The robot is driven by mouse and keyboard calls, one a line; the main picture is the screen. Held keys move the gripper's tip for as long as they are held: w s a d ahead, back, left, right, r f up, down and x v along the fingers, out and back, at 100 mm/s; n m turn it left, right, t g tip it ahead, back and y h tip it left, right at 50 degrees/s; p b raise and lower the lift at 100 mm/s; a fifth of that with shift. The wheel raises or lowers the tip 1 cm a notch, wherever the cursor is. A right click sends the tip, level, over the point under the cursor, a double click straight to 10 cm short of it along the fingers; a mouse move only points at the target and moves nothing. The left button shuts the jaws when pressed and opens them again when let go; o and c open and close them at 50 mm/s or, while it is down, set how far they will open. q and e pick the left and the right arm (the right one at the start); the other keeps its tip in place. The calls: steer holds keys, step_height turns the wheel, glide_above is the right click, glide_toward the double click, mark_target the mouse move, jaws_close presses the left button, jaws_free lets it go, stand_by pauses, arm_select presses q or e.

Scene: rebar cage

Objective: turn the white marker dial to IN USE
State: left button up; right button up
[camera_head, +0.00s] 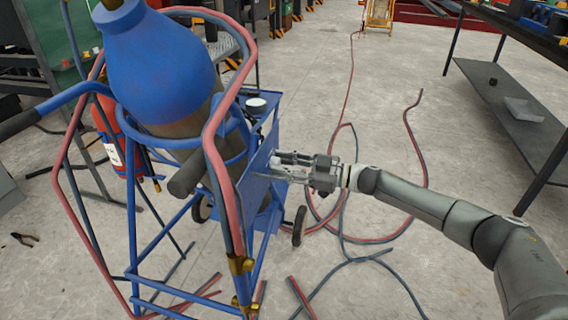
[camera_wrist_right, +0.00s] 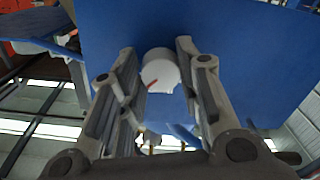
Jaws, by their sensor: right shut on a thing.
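The white marker dial (camera_wrist_right: 160,70) shows in the right wrist view, on a blue panel (camera_wrist_right: 225,50). A red mark on its face points to the lower left of that picture. My right gripper (camera_wrist_right: 162,62) has its two fingers on either side of the dial and is shut on it. In the head view my right gripper (camera_head: 280,164) reaches in from the right to the blue panel (camera_head: 256,180) on the cylinder cart. The dial is hard to make out there. No IN USE lettering is readable. My left gripper is not in view.
A blue gas cylinder (camera_head: 160,70) stands in the blue cart, with red and dark hoses (camera_head: 212,150) hanging in front. A red extinguisher (camera_head: 116,150) is at its left. Loose hoses (camera_head: 375,238) lie on the floor. A dark table (camera_head: 510,110) stands at the right.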

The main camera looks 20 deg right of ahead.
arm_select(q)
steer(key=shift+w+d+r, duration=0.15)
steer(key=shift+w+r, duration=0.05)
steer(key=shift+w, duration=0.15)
arm_select(e)
steer(key=shift+n, duration=4.2)
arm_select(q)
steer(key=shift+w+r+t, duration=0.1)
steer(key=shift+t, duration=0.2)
arm_select(e)
steer(key=o, duration=1)
steer(key=v, duration=1.2)
